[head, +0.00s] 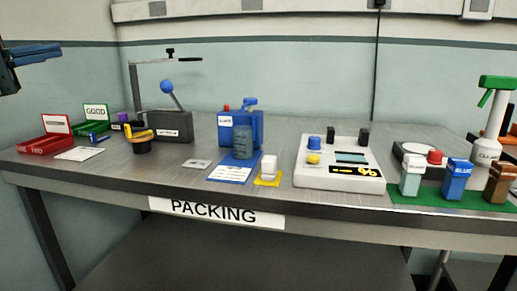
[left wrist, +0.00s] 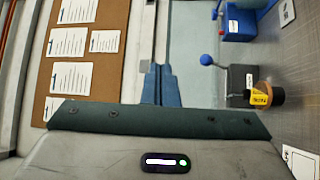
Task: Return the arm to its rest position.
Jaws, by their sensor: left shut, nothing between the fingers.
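My left gripper (head: 50,50) is at the upper left of the head view, raised above and left of the packing table (head: 300,208). In the left wrist view its two blue fingers (left wrist: 161,82) point up the picture and lie together, with nothing between them. It touches nothing on the table. My right gripper is not in view.
The table holds red (head: 45,145) and green (head: 92,128) trays, a lever press (head: 165,125), a blue machine (head: 240,128), a white device (head: 338,172) and a spray bottle (head: 490,130). A corkboard with papers (left wrist: 68,40) shows in the left wrist view.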

